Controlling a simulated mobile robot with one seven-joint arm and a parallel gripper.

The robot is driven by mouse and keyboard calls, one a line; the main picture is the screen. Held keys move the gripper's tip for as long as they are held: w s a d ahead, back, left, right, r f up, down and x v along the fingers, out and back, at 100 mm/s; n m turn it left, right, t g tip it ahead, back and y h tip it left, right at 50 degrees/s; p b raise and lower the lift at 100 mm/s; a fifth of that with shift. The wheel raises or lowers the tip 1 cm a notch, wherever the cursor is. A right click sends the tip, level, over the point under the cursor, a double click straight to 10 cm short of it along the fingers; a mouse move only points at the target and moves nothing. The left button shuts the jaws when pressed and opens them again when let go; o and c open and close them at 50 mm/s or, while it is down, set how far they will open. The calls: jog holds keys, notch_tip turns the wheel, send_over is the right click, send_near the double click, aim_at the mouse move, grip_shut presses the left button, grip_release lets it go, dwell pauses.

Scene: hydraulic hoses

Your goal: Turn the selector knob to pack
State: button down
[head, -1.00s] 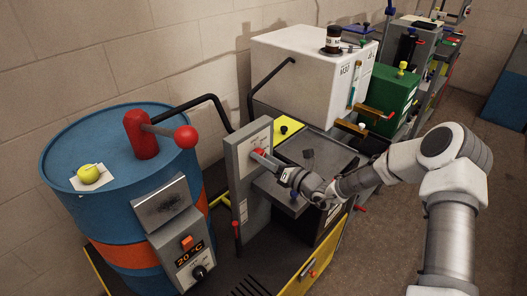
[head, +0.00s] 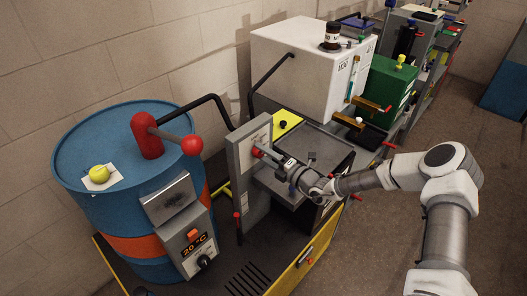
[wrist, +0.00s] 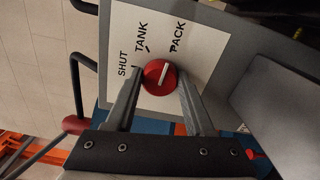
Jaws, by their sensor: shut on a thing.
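The selector knob (wrist: 159,77) is round and red with a white pointer line, on a white plate (wrist: 205,40) marked SHUT, TANK and PACK. In the wrist view the pointer leans up and right, close to the mark by PACK. My gripper (wrist: 160,84) has a finger on each side of the knob and is shut on it. In the head view my gripper (head: 266,155) is at the grey upright panel (head: 240,165), where the knob shows as a small red spot, partly hidden.
A blue drum (head: 75,165) with a red-handled lever (head: 172,136) stands left of the panel. A white box (head: 285,60) and a green box (head: 385,85) stand behind. Grey floor (head: 390,225) is free on the right.

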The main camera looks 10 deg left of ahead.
jog(key=shift+m, duration=0.5)
jog(key=shift+c, duration=1.3)
grip_release()
jog(key=v, duration=1.7)
jog(key=shift+s+d, duration=0.2)
